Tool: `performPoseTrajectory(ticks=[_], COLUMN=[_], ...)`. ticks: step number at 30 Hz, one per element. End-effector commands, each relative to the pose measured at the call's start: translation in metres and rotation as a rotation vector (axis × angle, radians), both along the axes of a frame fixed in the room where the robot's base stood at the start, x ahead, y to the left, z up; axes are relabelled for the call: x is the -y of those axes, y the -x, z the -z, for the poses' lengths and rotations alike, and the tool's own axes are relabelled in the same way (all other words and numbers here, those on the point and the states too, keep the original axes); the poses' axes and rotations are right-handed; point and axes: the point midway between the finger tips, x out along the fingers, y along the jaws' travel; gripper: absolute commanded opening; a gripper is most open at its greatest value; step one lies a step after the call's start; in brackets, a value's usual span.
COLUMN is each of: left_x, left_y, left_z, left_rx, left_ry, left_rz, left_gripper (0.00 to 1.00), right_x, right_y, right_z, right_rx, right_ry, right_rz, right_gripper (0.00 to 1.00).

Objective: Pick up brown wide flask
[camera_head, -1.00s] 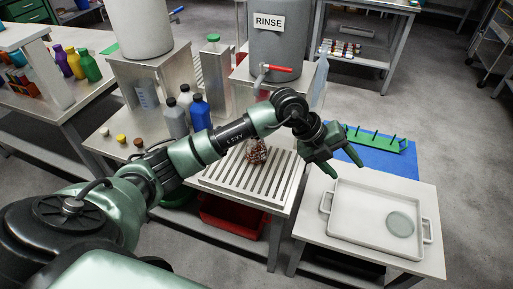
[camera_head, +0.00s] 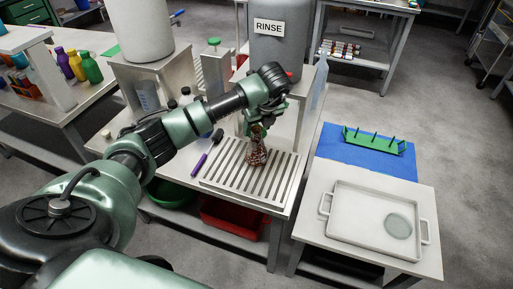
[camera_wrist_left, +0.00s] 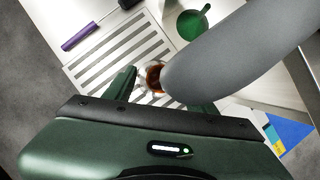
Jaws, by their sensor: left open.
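The brown wide flask (camera_head: 257,157) stands upright on the slatted metal drain rack, below the rinse tank. My left gripper (camera_head: 257,128) is directly over the flask, pointing down, with its fingers at the height of the neck. In the left wrist view the flask's brown round opening (camera_wrist_left: 154,77) shows between the two spread green fingers of my left gripper (camera_wrist_left: 160,90). A large grey rounded shape (camera_wrist_left: 235,55) covers part of that view and hides the flask's right side. I cannot tell whether a finger touches the glass. My right gripper is not in view.
The rinse tank (camera_head: 282,45) stands close behind the gripper. A purple-handled brush (camera_head: 200,164) lies left of the rack (camera_head: 225,185). At right are a white tray (camera_head: 350,235) with a round dish, a blue mat (camera_head: 340,150) and a green peg rack (camera_head: 375,141).

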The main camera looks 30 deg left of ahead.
Motion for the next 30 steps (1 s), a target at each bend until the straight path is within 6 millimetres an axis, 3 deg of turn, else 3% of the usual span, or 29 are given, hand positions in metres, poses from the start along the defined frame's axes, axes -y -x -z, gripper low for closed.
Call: performPoseTrajectory(ticks=[9, 11, 15, 16, 30], left_x=[-0.0019, -0.002, -0.0019, -0.002, -0.002], left_y=[-0.0019, -0.0019, -0.0017, -0.0018, -0.0018], left_z=[0.0087, 0.0085, 0.0085, 0.0083, 0.0081], left_rx=[0.0, 0.0, 0.0, 0.0, 0.0], left_ry=[0.001, 0.001, 0.001, 0.001, 0.001], left_rz=[0.003, 0.003, 0.003, 0.003, 0.003], left_gripper=[0.56, 0.42, 0.03, 0.0, 0.0], right_x=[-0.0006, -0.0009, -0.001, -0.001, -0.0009], right_y=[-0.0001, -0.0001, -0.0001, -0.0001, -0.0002], right_z=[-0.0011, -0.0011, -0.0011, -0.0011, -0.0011], right_rx=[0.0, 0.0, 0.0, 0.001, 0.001], right_ry=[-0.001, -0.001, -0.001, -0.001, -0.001], right_rz=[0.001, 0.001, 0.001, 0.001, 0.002], right_gripper=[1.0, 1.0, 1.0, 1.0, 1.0])
